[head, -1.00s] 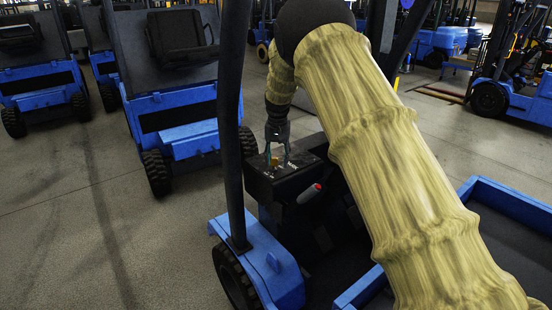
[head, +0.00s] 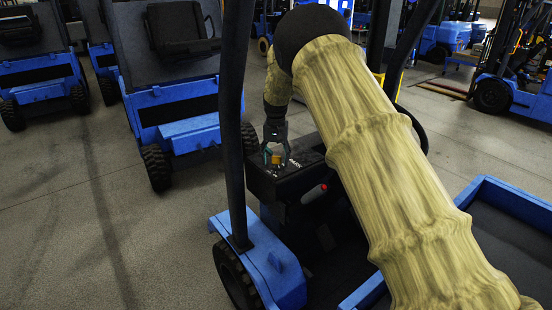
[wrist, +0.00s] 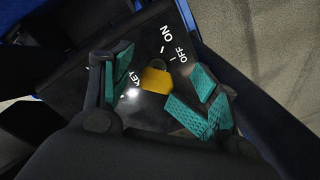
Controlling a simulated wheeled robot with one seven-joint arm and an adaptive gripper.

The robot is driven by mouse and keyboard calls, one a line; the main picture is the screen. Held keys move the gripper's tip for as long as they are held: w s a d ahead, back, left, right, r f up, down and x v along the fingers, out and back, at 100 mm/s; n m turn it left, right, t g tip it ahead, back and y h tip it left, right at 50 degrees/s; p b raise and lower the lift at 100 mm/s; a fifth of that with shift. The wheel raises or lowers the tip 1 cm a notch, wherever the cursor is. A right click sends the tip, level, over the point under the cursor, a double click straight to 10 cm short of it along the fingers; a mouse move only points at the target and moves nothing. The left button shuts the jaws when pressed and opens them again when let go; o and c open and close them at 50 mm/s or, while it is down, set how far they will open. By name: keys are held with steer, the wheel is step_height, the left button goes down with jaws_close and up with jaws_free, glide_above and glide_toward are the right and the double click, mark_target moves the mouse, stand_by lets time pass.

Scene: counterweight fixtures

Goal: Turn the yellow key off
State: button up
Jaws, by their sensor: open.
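The yellow key (wrist: 155,79) sits on a black panel (wrist: 75,90) with white KEY, ON and OFF lettering. The ON and OFF marks are just above and to the right of the key in the wrist view. I cannot tell for sure which mark the key points to. My gripper (wrist: 163,88) is open, with one teal-padded finger on each side of the key and visible gaps between. In the head view my gripper (head: 276,158) is over the panel, and the key (head: 276,160) shows as a small yellow spot between the fingers.
The panel belongs to a blue vehicle with a dark upright post (head: 232,120) left of my gripper. Other blue vehicles (head: 180,135) are parked behind on the grey floor.

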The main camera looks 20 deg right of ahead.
steer(key=shift+d+f, duration=0.1)
stand_by(0.7)
step_height(320, 180, up, 12)
steer(key=shift+r, duration=0.25)
stand_by(1.8)
steer(key=shift+r, duration=0.1)
stand_by(0.4)
step_height(320, 180, up, 12)
glide_above(276, 157)
steer(key=shift+s, duration=0.1)
stand_by(0.3)
steer(key=shift+d, duration=0.1)
